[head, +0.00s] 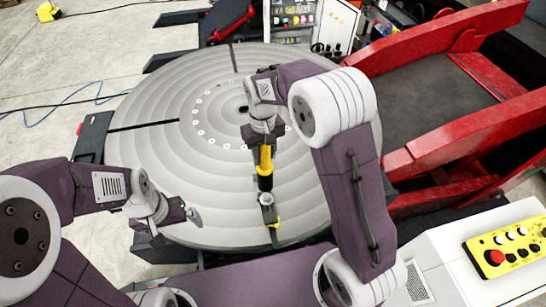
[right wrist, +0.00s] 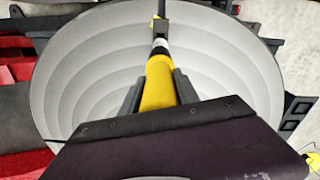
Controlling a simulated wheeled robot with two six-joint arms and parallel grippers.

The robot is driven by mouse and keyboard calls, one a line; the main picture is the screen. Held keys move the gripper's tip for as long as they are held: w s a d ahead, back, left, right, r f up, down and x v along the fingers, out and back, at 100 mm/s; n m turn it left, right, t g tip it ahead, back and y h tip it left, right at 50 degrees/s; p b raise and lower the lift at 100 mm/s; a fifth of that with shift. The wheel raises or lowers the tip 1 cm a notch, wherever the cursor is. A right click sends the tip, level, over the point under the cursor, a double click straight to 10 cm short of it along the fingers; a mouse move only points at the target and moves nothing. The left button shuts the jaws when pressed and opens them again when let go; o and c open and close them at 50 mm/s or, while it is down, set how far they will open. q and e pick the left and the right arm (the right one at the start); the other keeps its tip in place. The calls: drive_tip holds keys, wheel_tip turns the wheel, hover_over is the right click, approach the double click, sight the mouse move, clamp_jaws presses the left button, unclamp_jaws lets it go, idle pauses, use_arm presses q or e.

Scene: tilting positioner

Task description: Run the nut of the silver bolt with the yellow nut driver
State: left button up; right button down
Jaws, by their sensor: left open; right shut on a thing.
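My right gripper (head: 264,141) is shut on the yellow nut driver (head: 265,158), which points down towards the table; its lower part is black. A silver bolt (head: 266,198) shows just below the driver's black end, near the front of the round table. In the right wrist view, the driver's yellow handle (right wrist: 158,84) runs between the fingers, with the bolt (right wrist: 160,43) beyond its dark end. I cannot tell whether the driver touches the nut, which is hidden. My left gripper (head: 191,214) is open and empty by the table's front left edge.
The round grey ringed table (head: 185,185) has dark slots and a ring of holes. A dark block (right wrist: 160,28) and a yellow part (head: 274,223) are beside the bolt. Red beams (head: 460,135) stand at the right, and a yellow button panel (head: 508,247) at the front right.

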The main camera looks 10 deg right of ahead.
sight(266, 169)
drive_tip(key=shift+s+r, duration=0.3)
drive_tip(key=shift+s, duration=0.35)
drive_tip(key=shift+s+r, duration=0.25)
drive_tip(key=shift+s, duration=0.35)
drive_tip(key=f+b, duration=0.1)
drive_tip(key=f, duration=0.1)
drive_tip(key=w+f+b, duration=0.1)
drive_tip(key=f, duration=0.1)
drive_tip(key=shift+w, duration=0.1)
drive_tip(key=shift+s+f+b, duration=0.3)
drive_tip(key=shift+f+b, duration=0.25)
drive_tip(key=shift+f, duration=0.05)
use_arm(q)
drive_tip(key=shift+s+f, duration=0.45)
drive_tip(key=shift+f, duration=0.2)
drive_tip(key=shift+s+f, duration=0.4)
drive_tip(key=shift+f, duration=0.2)
drive_tip(key=shift+w, duration=0.15)
use_arm(e)
drive_tip(key=shift+w, duration=0.2)
